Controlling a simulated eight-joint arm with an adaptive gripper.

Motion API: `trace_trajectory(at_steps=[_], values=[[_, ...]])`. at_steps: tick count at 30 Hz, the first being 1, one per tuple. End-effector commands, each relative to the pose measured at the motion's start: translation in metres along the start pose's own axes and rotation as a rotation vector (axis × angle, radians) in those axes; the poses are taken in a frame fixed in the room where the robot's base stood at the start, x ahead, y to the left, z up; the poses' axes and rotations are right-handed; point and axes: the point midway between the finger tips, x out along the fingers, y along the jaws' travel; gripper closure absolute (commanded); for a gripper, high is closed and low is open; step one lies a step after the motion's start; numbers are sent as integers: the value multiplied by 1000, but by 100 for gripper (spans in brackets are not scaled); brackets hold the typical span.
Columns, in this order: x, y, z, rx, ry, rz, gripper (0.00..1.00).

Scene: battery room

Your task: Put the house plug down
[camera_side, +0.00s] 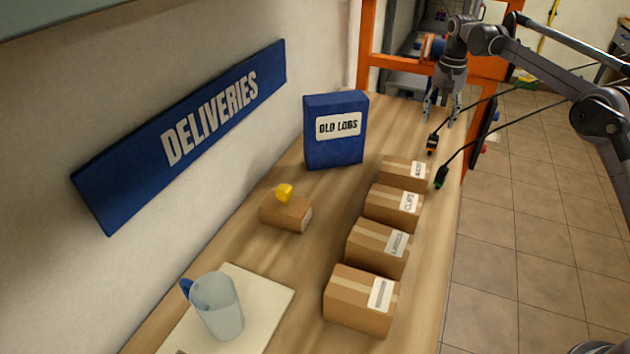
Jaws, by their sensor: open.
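Two dark plugs on black cables show near the right edge of the wooden bench. One plug (432,144) has an orange band and sits just below my gripper in the picture. The other plug (439,180) has green on it and is nearer the camera, beside the small boxes. I cannot tell which of them is the house plug, nor whether each touches the bench. My gripper (441,112) points down over the far end of the bench, with its fingers apart and nothing seen between them.
Several labelled cardboard boxes (366,298) line the right side of the bench (255,252). A blue "OLD LOGS" box (335,155) stands at the back. A small carton with a yellow item (284,192) and a mug (217,308) are at left. An orange frame (366,45) stands behind.

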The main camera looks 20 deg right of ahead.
Motion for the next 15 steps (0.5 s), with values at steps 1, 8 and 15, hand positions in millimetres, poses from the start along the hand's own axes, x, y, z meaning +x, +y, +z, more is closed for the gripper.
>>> trace_trajectory(at_steps=[1, 8, 15], values=[[-10, 0, 0, 0, 0, 0, 50], [-38, 0, 0, 0, 0, 0, 50], [-53, 0, 0, 0, 0, 0, 50]])
